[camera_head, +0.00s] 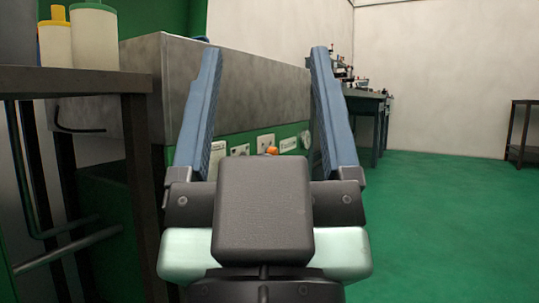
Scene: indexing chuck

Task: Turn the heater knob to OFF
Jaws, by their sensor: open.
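My gripper (265,50) fills the middle of the view, its two blue fingers spread wide with nothing between them. Beyond it stands a machine with a grey metal upper body (255,98) and a green front panel (305,128). A small orange part (271,150), possibly the heater knob, shows on the panel between the fingers, just above my gripper's dark body. Its pointer and setting are too small to tell. Several pale plates, such as one plate (289,144), sit along the panel; their lettering is unreadable. The fingers and gripper body hide parts of the panel.
A dark table (75,80) stands close at the left, with a white bottle (94,38) and a yellow-topped container (56,43) on it. A dark bench (366,104) with equipment stands behind at right. Green floor (445,205) is open at right.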

